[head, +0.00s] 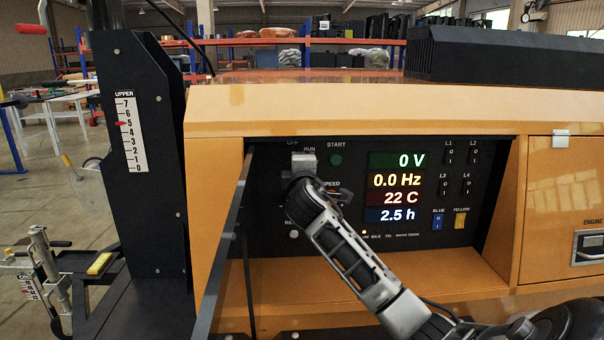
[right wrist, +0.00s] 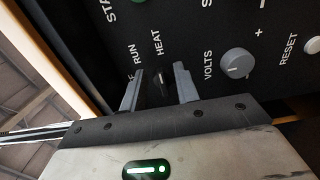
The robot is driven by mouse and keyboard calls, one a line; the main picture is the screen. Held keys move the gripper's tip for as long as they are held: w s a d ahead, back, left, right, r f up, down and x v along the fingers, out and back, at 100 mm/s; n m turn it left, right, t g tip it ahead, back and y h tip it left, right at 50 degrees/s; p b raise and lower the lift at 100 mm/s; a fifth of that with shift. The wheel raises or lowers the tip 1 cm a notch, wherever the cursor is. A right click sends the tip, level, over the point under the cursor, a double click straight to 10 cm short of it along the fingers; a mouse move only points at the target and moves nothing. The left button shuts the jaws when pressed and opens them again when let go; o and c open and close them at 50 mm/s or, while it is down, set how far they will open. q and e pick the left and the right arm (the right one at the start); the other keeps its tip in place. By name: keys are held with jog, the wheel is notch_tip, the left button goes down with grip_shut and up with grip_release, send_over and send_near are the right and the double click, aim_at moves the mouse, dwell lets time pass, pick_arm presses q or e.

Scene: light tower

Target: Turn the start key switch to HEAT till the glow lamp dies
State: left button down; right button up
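The control panel (head: 470,220) is black and set in an orange housing. My right gripper (head: 303,162) reaches its upper left part and hides the key switch in the head view. In the right wrist view, the dark key switch (right wrist: 160,84) shows between the two fingers of my right gripper (right wrist: 158,86), beside the RUN and HEAT labels. The fingers are open, with a gap visible on each side of the switch. A small lamp (head: 364,233) glows low on the panel, its label partly hidden by my arm. My left gripper is in neither view.
The display (head: 397,188) reads 0 V, 0.0 Hz, 22 C and 2.5 h. A green START button (head: 336,160) and a VOLTS knob (right wrist: 237,65) are close to the gripper. An open dark door (head: 222,250) stands left of the recess.

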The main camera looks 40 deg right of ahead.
pick_arm(q)
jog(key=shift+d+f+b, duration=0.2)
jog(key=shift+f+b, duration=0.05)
jog(key=shift+b, duration=0.5)
pick_arm(e)
jog(key=v, duration=1.5)
jog(key=shift+s+a, duration=0.25)
jog(key=shift+s, duration=0.05)
